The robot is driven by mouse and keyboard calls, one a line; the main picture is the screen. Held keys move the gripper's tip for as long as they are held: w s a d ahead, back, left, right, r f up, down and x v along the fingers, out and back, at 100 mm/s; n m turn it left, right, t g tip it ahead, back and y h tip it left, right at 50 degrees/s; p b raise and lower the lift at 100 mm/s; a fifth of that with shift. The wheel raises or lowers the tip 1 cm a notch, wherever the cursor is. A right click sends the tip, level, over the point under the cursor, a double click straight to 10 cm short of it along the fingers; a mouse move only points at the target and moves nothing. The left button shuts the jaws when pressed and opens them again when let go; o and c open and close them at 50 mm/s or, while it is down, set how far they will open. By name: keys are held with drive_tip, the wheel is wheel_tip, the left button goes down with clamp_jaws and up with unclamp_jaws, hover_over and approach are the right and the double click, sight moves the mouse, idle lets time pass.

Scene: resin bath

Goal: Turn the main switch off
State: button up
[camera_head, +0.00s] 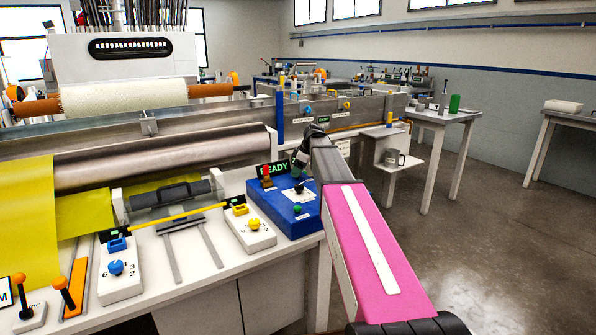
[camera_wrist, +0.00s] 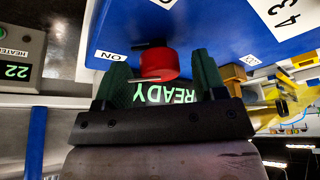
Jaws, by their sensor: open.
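The main switch appears to be the red knob (camera_wrist: 158,62) on the blue control box (camera_wrist: 215,25), with a thin dark pin on it. An ON label (camera_wrist: 110,55) is beside it. In the head view my gripper (camera_head: 299,163) is small and partly hidden at the box's back edge.
A white yellow-knobbed control (camera_head: 249,231) is to the left. A metal roller (camera_head: 165,158) lies behind. Open floor is at right.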

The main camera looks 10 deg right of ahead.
drive_tip(key=c, duration=0.9)
drive_tip(key=m, duration=0.2)
drive_tip(key=m+t+h, duration=0.1)
drive_tip(key=m, duration=0.1)
drive_tip(key=shift+s+a+m+t, duration=0.1)
drive_tip(key=shift+s+m+t, duration=0.05)
drive_tip(key=shift+m+t, duration=0.2)
drive_tip(key=m, duration=0.2)
drive_tip(key=m+h, duration=0.1)
drive_tip(key=m, duration=0.1)
drive_tip(key=shift+m+t+h, duration=0.25)
drive_tip(key=shift+t+h, duration=0.05)
drive_tip(key=shift+t, duration=0.05)
drive_tip(key=m+h, duration=0.1)
drive_tip(key=m, duration=0.3)
drive_tip(key=shift+a+h, duration=0.1)
drive_tip(key=shift+h, duration=0.3)
drive_tip(key=shift+m+h, duration=0.7)
drive_tip(key=shift+m, duration=1.5)
